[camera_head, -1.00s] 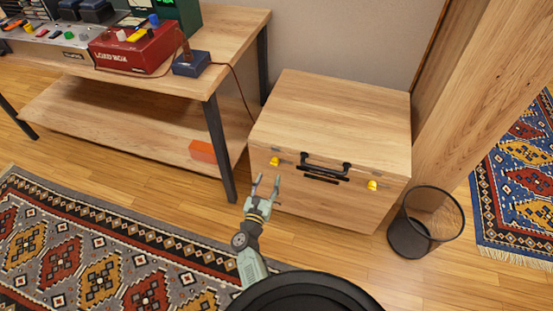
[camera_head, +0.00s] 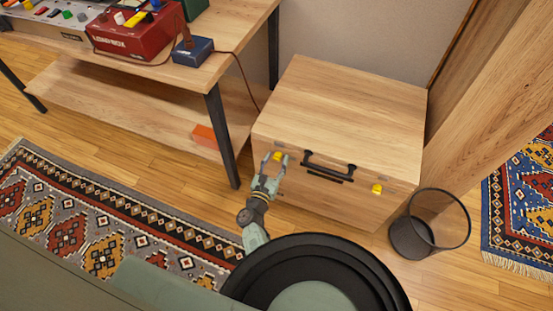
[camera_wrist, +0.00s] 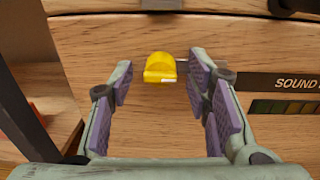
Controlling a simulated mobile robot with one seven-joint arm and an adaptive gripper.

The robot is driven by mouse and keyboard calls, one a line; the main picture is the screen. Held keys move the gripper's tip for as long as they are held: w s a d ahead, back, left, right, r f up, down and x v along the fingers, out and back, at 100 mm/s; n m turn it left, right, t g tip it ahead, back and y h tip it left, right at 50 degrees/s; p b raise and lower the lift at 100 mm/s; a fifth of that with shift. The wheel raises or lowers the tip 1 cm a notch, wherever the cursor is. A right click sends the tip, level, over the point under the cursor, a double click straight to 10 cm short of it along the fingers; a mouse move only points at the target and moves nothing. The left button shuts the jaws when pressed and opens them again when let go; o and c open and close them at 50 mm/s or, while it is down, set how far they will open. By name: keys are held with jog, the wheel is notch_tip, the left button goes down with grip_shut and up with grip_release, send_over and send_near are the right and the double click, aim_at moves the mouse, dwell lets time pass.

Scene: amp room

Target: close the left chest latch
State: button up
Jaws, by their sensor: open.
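The wooden chest (camera_head: 345,110) stands against the wall with its lid down. Its left latch is a small yellow piece (camera_head: 279,156) on the front face, left of the black handle (camera_head: 328,170). I cannot tell whether the fingers touch the chest. The right latch (camera_head: 377,189) is also yellow.
A workbench (camera_head: 215,84) with a red load box (camera_head: 135,36) stands left of the chest, its dark leg (camera_head: 222,136) close to my arm. A mesh bin (camera_head: 428,226) stands to the right. A patterned rug (camera_head: 90,215) lies on the floor at left.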

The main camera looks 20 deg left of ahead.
jog(key=shift+c, duration=0.4)
grip_shut()
jog(key=n, duration=0.4)
jog(key=shift+n+b, duration=0.35)
jog(key=shift+n, duration=0.05)
jog(key=n, duration=0.4)
jog(key=shift+r, duration=0.15)
jog(key=n+p, duration=0.1)
jog(key=n, duration=0.3)
jog(key=shift+w+n, duration=0.1)
jog(key=shift+n, duration=0.3)
jog(key=shift+n+h+p, duration=0.3)
jog(key=shift+n+p, duration=0.2)
jog(key=shift+n, duration=1.4)
